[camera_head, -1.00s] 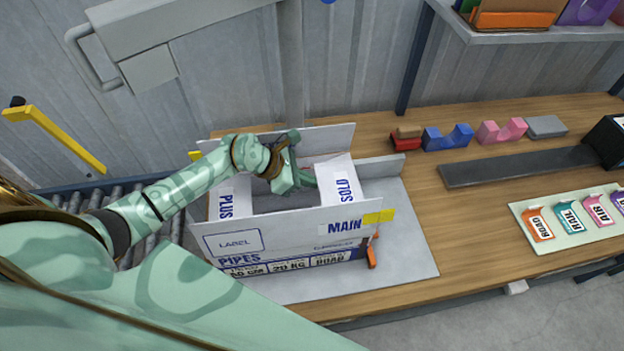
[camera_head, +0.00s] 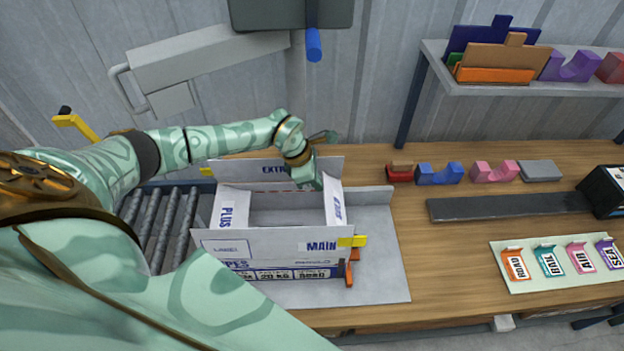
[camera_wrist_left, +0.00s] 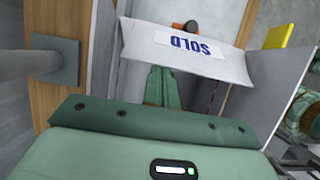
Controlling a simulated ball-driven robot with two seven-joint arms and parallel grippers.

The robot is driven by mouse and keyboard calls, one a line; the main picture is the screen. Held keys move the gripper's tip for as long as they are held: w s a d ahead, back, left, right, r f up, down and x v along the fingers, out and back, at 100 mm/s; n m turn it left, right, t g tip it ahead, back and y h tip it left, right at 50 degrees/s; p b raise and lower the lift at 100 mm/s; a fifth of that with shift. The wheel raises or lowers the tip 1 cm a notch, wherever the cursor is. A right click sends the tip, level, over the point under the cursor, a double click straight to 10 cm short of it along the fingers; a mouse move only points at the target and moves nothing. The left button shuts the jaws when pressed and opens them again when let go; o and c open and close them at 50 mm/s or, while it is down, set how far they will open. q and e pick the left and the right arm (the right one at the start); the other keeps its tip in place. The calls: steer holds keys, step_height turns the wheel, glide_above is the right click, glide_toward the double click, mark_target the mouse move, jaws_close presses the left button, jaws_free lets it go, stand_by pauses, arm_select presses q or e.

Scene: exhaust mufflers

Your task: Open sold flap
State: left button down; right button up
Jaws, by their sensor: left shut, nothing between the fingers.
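An open carton (camera_head: 285,243) stands on the bench. Its SOLD flap (camera_head: 337,207) is on the right side, looks narrow and stands steeply up; the wrist view shows its label side (camera_wrist_left: 185,45). My left gripper (camera_head: 312,182) is at the carton's back right corner, beside the SOLD flap. Its fingers (camera_wrist_left: 163,88) are shut and empty, overlapping the flap's near edge; contact is unclear. My right gripper is not visible.
A grey mat (camera_head: 385,275) lies under the carton. A roller conveyor (camera_head: 165,225) is to the left. Colored blocks (camera_head: 440,173), a dark bar (camera_head: 510,207) and a card tray (camera_head: 530,285) lie to the right. A yellow clip (camera_head: 352,241) sits on the MAIN flap.

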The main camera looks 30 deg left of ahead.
arm_select(q)
steer(key=shift+w+d+r, duration=0.4)
steer(key=shift+d, duration=0.15)
steer(key=shift+w+d+r, duration=0.35)
steer(key=shift+w+d, duration=0.05)
steer(key=shift+d, duration=0.15)
steer(key=shift+w+d+r, duration=0.2)
steer(key=shift+w+d, duration=0.2)
steer(key=shift+d, duration=0.15)
steer(key=shift+w+d+r, duration=0.2)
steer(key=shift+w+d, duration=0.2)
steer(key=shift+d, duration=0.1)
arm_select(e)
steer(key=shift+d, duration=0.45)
arm_select(q)
steer(key=shift+w+d, duration=0.1)
steer(key=shift+r, duration=0.1)
steer(key=v, duration=1.7)
steer(key=shift+d+r, duration=0.2)
steer(key=shift+r, duration=0.15)
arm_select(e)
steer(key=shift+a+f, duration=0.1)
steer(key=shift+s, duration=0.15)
